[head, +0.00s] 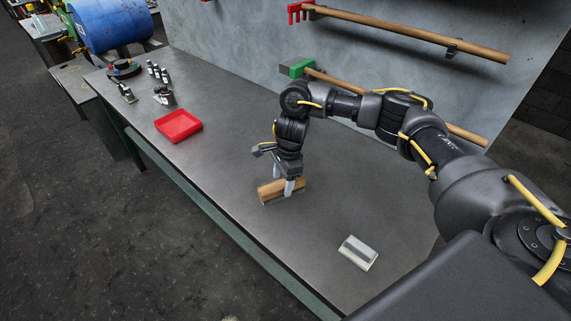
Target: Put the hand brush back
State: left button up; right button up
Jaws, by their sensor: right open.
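The hand brush, a tan wooden block (268,192), lies on the grey workbench (225,165), near its front edge. My right gripper (283,182) points down at it from above. Its pale fingers are open, with one in front of the block and the other at its far side. The gripper hides part of the block, and I cannot tell whether the fingers touch it. My left gripper is not in view.
A small pale grey and white block (358,252) lies on the bench nearer to me. A red tray (178,126) and several small dark items (163,95) stand further left. Long-handled tools, one with a red head (299,12) and one with a green head (296,68), hang on the back panel.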

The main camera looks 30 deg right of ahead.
jog(key=r, duration=0.5)
jog(key=d+r+b, duration=0.1)
jog(key=r, duration=0.2)
jog(key=shift+s+d+r, duration=0.1)
jog(key=shift+r, duration=0.15)
